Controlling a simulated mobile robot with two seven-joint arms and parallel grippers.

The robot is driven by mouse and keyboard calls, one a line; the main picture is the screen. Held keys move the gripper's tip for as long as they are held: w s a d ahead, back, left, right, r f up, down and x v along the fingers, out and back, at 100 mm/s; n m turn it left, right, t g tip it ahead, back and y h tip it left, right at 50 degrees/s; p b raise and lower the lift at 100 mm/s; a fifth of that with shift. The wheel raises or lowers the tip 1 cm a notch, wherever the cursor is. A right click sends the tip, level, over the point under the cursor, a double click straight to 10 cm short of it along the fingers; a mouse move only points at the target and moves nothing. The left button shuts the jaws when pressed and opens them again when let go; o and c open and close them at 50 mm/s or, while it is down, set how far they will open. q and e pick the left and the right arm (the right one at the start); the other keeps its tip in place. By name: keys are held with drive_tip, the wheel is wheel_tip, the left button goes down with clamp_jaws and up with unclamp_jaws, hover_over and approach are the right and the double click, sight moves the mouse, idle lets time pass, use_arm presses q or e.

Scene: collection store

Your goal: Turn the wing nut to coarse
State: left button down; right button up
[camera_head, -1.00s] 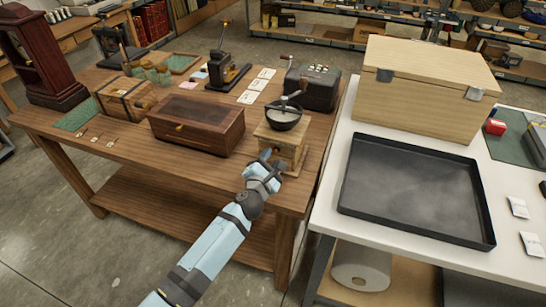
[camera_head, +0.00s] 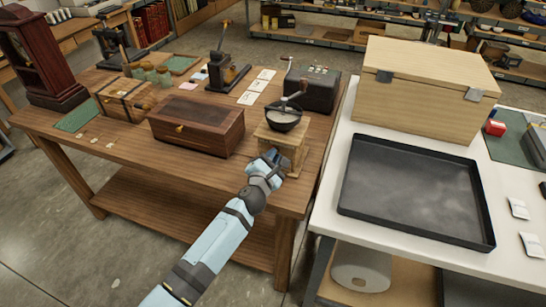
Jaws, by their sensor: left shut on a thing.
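A wooden grinder (camera_head: 291,145) with a dark bowl (camera_head: 284,119) and a crank on top stands near the right front corner of the wooden table (camera_head: 135,165). My left gripper (camera_head: 274,157) is at the front left of the grinder's body, against its front face. Its jaws are shut on a small part there, which I take to be the wing nut. The wing nut and any coarse or fine marks are hidden behind the gripper or too small to make out. My right gripper is not in view.
A dark wooden box (camera_head: 197,128) stands close to the left of the grinder, and a dark grey box (camera_head: 312,92) stands behind it. On the white table (camera_head: 330,200) at right are a black tray (camera_head: 415,190) and a large wooden chest (camera_head: 425,90).

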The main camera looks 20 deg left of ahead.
use_arm(q)
drive_tip(key=m+p, duration=0.3)
drive_tip(key=m, duration=0.1)
drive_tip(key=shift+r+p, duration=0.15)
drive_tip(key=shift+p, duration=0.2)
drive_tip(key=m+p, duration=0.2)
drive_tip(key=m, duration=0.1)
drive_tip(key=shift+m, duration=0.3)
drive_tip(key=m+p, duration=0.2)
drive_tip(key=shift+m, duration=0.4)
drive_tip(key=shift+f+m+p, duration=0.2)
drive_tip(key=shift+m+p, duration=0.45)
drive_tip(key=shift+m, duration=0.25)
drive_tip(key=m+p, duration=0.1)
drive_tip(key=m, duration=0.1)
drive_tip(key=shift+m, duration=0.3)
drive_tip(key=shift+f+m+p, duration=0.15)
drive_tip(key=shift+m+p, duration=0.55)
drive_tip(key=shift+m, duration=0.7)
drive_tip(key=c, duration=1.2)
unclamp_jaws()
